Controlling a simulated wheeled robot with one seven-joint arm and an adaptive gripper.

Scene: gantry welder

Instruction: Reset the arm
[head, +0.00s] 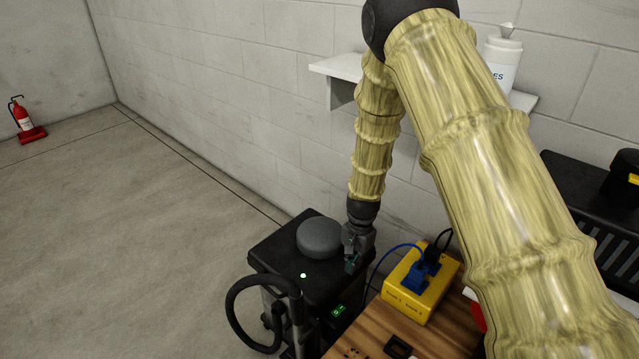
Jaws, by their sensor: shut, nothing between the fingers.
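My arm reaches in from the lower right and bends downward in the head view. My gripper (352,258) points down at its end, shut and empty. It is at the right edge of a black cart-like machine (277,262) with a round grey top piece (321,239). The gripper overlaps that round piece's right side in the picture; I cannot tell whether they touch.
A yellow box (408,296) with blue and black plugs and cables stands on a wooden table (370,329), right of my gripper. A black hose (235,305) loops at the cart's front. A wall shelf (340,68) holds a white canister (499,65). Floor at left is clear, apart from a fire extinguisher (22,118).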

